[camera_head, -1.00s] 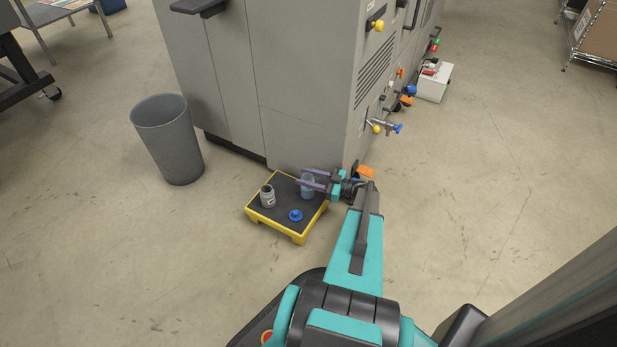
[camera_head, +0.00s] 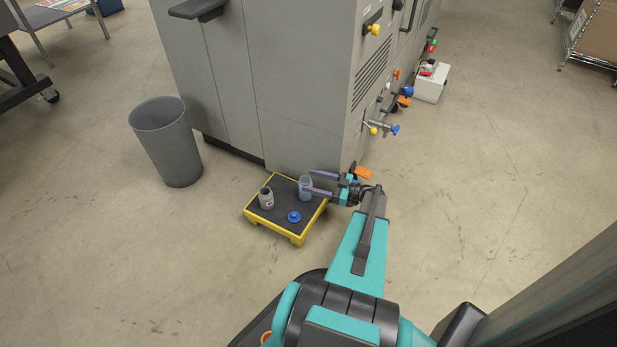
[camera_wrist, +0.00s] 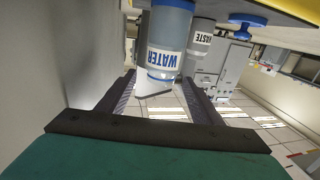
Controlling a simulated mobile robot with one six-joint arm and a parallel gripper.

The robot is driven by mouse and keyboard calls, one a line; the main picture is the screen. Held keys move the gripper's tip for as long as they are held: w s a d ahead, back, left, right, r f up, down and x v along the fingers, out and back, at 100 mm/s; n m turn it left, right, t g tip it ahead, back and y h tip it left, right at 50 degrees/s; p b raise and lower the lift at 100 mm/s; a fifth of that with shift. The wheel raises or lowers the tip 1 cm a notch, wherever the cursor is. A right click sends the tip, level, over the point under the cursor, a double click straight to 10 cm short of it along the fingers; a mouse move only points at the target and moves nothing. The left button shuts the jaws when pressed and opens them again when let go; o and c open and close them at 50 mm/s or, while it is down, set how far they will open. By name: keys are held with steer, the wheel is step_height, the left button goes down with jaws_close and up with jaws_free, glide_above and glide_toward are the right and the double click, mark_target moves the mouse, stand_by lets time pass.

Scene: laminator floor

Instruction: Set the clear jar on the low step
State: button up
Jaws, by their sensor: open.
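The clear jar (camera_head: 305,189), bluish with a WATER label, stands upright on the dark top of the low yellow-edged step (camera_head: 272,228). It also shows close up in the wrist view (camera_wrist: 170,25), where the step appears at the top of the picture. My gripper (camera_head: 309,181) is open at the step's right side. Its two purple-grey fingers point left, with their tips close to the jar's right part. In the wrist view the jar stands beyond or between the fingertips, with no finger visibly pressing on it.
A grey WASTE container (camera_head: 266,198) and a blue lid-like piece (camera_head: 294,217) are also on the step. The grey machine (camera_head: 290,90) rises right behind it, with an orange part (camera_head: 363,173) near my wrist. A grey bin (camera_head: 168,140) stands left. The floor in front is clear.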

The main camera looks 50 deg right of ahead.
steer(key=p+v, duration=0.2)
steer(key=v, duration=0.6)
stand_by(0.4)
steer(key=shift+s, duration=0.1)
